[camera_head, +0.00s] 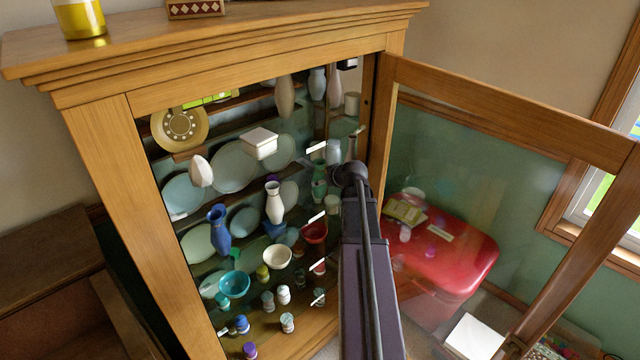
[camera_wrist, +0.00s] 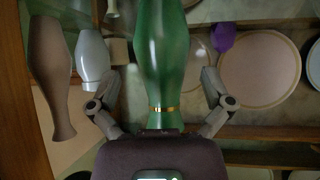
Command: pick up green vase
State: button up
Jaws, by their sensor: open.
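The green vase (camera_head: 319,183) stands on a middle shelf of the wooden cabinet, toward its right side, partly hidden by my arm in the head view. My gripper (camera_wrist: 162,85) is open, with one finger on each side of the vase. I see gaps between the fingers and the vase. In the head view my gripper is mostly hidden behind my wrist.
A white vase (camera_head: 274,203) and a blue vase (camera_head: 219,229) stand left of the green vase. In the wrist view, a brown vase (camera_wrist: 52,85) and a pale vase (camera_wrist: 93,58) are at left. The cabinet's glass door (camera_head: 520,115) is open to the right.

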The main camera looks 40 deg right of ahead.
jog(key=shift+w+f+b, duration=0.6)
jog(key=shift+w+f, duration=0.05)
jog(key=shift+f, duration=0.15)
jog(key=shift+b+x, duration=0.6)
jog(key=shift+x, duration=0.5)
jog(key=shift+c, duration=0.2)
jog(key=c, duration=1.1)
